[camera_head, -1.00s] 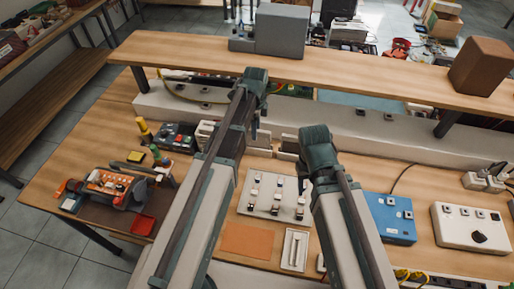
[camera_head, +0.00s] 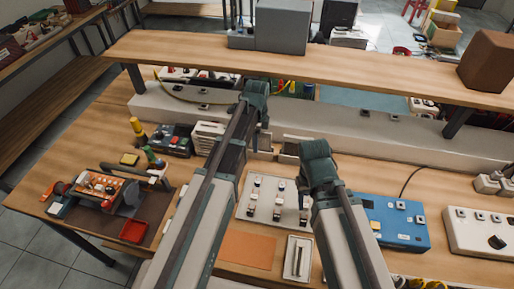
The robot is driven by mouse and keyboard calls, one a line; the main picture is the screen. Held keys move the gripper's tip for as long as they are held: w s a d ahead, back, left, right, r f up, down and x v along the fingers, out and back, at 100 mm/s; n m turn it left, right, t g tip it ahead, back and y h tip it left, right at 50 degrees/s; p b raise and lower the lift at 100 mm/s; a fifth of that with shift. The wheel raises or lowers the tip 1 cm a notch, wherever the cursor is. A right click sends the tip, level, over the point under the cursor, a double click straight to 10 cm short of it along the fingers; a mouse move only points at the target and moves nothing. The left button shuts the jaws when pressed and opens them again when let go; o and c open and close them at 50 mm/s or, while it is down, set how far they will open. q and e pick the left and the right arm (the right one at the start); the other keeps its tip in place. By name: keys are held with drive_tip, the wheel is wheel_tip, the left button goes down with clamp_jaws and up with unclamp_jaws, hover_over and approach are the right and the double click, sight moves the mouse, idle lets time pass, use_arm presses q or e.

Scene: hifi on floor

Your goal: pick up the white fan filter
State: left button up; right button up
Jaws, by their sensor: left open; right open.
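A white slatted block, which looks like the white fan filter (camera_head: 208,136), stands on the wooden bench left of centre, just right of a dark control box. My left gripper (camera_head: 255,136) hangs below the bent end of my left arm, to the right of the filter and apart from it in the picture. It is small and partly hidden by my arm; it is open and empty. My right gripper (camera_head: 303,192) points down near the right edge of a white switch plate. It is open, with nothing seen in it, and is far from the filter.
A raised wooden shelf (camera_head: 300,66) runs across the back, bearing a grey box (camera_head: 282,25) and a brown box (camera_head: 488,62). The dark control box (camera_head: 172,140), switch plate (camera_head: 268,207), blue box (camera_head: 398,222) and red tray (camera_head: 135,231) crowd the bench. An orange sheet (camera_head: 247,250) lies in front.

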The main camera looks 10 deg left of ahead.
drive_tip(key=shift+r, duration=0.1)
use_arm(q)
clamp_jaws()
drive_tip(key=shift+r, duration=0.2)
use_arm(e)
drive_tip(key=shift+r, duration=0.15)
use_arm(q)
wheel_tip(320, 180, up, 10)
drive_tip(key=p, duration=1)
drive_tip(key=shift+f, duration=0.1)
use_arm(e)
wheel_tip(320, 180, up, 10)
use_arm(q)
wheel_tip(320, 180, up, 7)
drive_tip(key=p, duration=0.7)
use_arm(e)
wheel_tip(320, 180, up, 7)
drive_tip(key=shift+f, duration=0.2)
